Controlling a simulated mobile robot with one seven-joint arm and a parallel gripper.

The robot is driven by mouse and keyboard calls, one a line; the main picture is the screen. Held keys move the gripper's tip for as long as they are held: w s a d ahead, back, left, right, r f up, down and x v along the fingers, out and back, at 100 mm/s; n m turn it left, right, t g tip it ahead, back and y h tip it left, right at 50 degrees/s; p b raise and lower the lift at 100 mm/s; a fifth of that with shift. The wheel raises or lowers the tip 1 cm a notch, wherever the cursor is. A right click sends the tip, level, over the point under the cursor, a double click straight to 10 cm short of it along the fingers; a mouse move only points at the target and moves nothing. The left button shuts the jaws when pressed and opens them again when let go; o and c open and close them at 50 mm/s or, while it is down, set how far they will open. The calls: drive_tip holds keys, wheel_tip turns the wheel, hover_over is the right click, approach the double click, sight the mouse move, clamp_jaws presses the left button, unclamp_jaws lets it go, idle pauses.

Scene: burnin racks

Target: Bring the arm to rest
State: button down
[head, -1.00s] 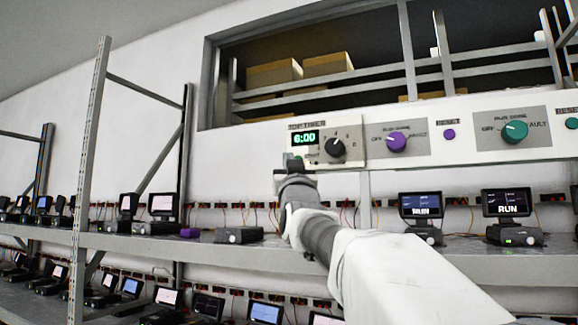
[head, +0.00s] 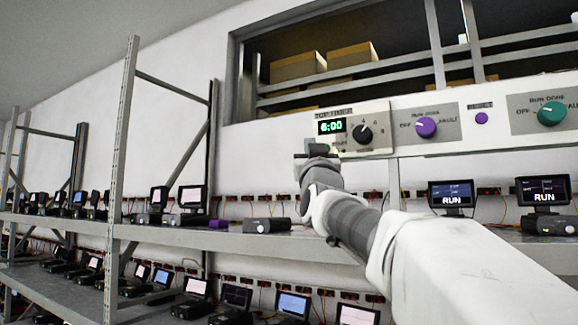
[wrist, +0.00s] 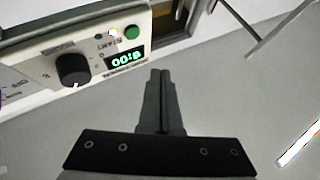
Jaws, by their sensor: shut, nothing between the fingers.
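My gripper (head: 316,149) is at the end of my outstretched white and grey arm, near the lower left of the timer panel (head: 378,112) in the head view. In the wrist view my gripper (wrist: 160,75) shows its two dark fingers together, with nothing between them. The timer panel also shows upside down in the wrist view (wrist: 40,62), left of the fingers and apart from them in the picture. It has a green display (head: 331,127) reading 6:00 and a black knob (head: 362,134). A green button (wrist: 132,32) shows beside the display in the wrist view.
A long grey shelf (head: 180,232) with several small screen units runs below my arm. A rack post (head: 122,170) stands at left. Purple (head: 426,127) and teal (head: 551,113) knobs are on panels to the right. Boxes (head: 298,66) sit in the wall opening above.

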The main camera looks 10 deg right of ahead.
drive_tip(key=s+f+g+y, duration=0.1)
drive_tip(key=s+f+g, duration=0.25)
drive_tip(key=f, duration=0.55)
drive_tip(key=s+f+n+g+y, duration=0.1)
drive_tip(key=s+f+g, duration=0.25)
drive_tip(key=f, duration=0.45)
drive_tip(key=s+f+g+y, duration=0.1)
drive_tip(key=s+f+g, duration=0.25)
drive_tip(key=f, duration=0.55)
drive_tip(key=s+f+g, duration=0.9)
drive_tip(key=s+f, duration=1.4)
drive_tip(key=f, duration=0.3)
drive_tip(key=shift+s+d+h, duration=0.15)
drive_tip(key=shift+d+h, duration=0.25)
